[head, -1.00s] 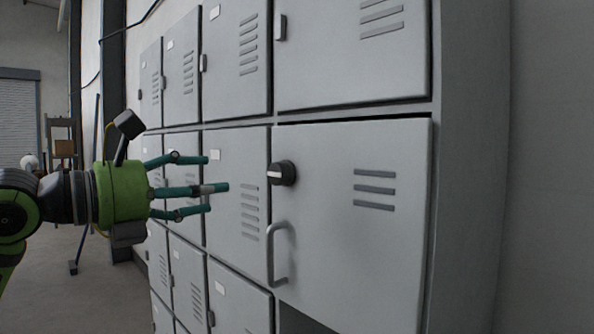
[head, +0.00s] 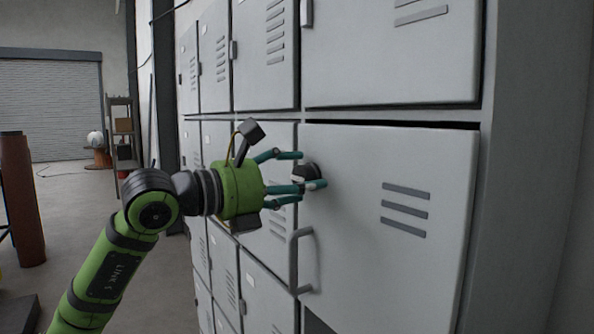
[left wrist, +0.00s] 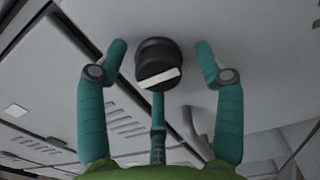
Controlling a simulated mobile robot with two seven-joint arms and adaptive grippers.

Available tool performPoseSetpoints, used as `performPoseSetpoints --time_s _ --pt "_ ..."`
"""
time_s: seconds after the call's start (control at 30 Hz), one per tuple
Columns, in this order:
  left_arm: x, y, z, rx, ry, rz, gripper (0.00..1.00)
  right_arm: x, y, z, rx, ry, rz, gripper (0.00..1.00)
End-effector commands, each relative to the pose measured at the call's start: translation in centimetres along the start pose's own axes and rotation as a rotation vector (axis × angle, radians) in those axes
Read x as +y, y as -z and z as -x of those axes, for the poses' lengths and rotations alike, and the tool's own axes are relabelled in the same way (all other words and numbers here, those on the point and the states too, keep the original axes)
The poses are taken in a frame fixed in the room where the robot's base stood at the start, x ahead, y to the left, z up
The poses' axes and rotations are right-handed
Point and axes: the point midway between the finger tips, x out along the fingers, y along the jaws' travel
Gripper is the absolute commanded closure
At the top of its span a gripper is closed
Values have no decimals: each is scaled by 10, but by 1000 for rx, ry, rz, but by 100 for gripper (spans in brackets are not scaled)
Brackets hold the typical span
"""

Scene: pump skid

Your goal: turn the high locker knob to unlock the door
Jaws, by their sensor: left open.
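The locker knob (head: 306,171) is black with a pale bar and sits on the large grey locker door (head: 400,170), near its left edge. In the left wrist view the knob (left wrist: 157,64) is in the middle, its pale bar slightly tilted. My left gripper (head: 305,173), with teal fingers, is open at the knob. In the left wrist view its fingers (left wrist: 160,72) stand left, right and below the knob, with gaps at both sides. I cannot tell whether the lower finger touches it. My right gripper is not in view.
A grey bar handle (head: 295,260) is on the same door below the knob. Smaller locker doors (head: 216,65) line the left. A red-brown cylinder (head: 20,200) and a shelf (head: 121,135) stand farther back left. The floor at left is partly open.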

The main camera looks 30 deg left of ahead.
Motion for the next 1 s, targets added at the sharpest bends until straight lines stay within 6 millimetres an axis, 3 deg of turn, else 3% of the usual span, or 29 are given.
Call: performPoseSetpoints --time_s 0.2,0.33,0.37,0.77,1.0 --pt "0 1 0 0 0 0 32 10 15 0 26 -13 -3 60" --pt "0 1 0 0 0 1 84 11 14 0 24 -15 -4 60" --pt "0 1 0 1 0 1 88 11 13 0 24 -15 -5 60" --pt "0 3 -1 7 1 -15 89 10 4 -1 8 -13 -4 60" --pt "0 4 -1 10 1 -117 89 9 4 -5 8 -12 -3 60"
